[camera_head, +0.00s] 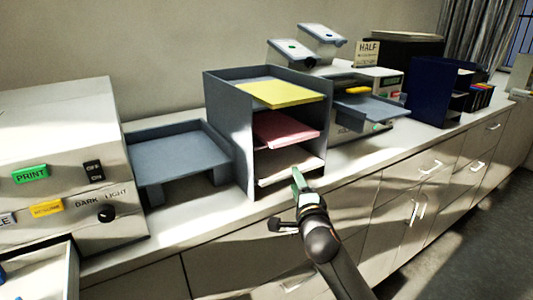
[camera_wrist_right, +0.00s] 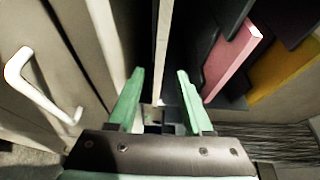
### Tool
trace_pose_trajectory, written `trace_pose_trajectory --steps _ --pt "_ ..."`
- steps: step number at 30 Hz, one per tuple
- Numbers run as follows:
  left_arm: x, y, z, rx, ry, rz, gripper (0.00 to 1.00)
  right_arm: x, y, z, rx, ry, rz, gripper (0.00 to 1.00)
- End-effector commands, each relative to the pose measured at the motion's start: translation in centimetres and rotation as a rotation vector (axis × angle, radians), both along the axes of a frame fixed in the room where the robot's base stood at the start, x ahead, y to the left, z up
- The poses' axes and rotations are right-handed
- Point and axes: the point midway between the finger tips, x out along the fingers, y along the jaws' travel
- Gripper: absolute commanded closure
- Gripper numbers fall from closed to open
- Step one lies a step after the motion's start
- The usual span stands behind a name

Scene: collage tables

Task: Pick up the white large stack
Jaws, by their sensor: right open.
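The white stack (camera_head: 288,167) lies in the bottom compartment of the grey three-level organizer (camera_head: 229,136), its front edge sticking out slightly. My right gripper (camera_head: 298,178), with green fingers, is in front of that compartment, at the stack's front right in the head view. It is open in the right wrist view (camera_wrist_right: 158,88). A thin pale edge (camera_wrist_right: 162,45), apparently the white stack, runs between its fingers there; I cannot tell whether they touch it. The gripper hides part of the compartment's front in the head view. My left gripper is not in view.
A pink stack (camera_head: 284,130) and a yellow stack (camera_head: 284,94) lie on the levels above. A grey tray (camera_head: 178,155) stands left of the organizer, and a machine with a tray (camera_head: 371,106) stands right. Cabinet handles (camera_wrist_right: 35,85) project below the narrow counter.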

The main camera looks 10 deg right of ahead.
Motion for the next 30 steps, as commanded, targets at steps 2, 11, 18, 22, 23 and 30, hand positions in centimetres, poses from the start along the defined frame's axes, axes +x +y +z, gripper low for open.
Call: trace_pose_trajectory --steps 2,11,18,22,23,30 --pt "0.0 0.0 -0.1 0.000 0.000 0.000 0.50 0.9 0.0 -0.1 0.005 0.001 -0.001 0.50" --pt "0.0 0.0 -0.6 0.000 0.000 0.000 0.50 4.2 -0.3 -0.1 0.004 0.000 0.000 0.50" --pt "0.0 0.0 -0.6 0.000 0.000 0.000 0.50 4.7 -0.3 -0.1 0.002 0.000 0.001 0.50" --pt "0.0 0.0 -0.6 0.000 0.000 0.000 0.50 4.7 -0.3 -0.1 0.002 0.000 0.001 0.53" --pt "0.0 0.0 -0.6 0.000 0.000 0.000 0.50 4.7 -0.3 -0.1 0.002 0.000 0.001 0.57" --pt "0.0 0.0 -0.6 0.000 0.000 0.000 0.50 4.6 -0.3 -0.1 0.001 0.000 0.000 0.84"
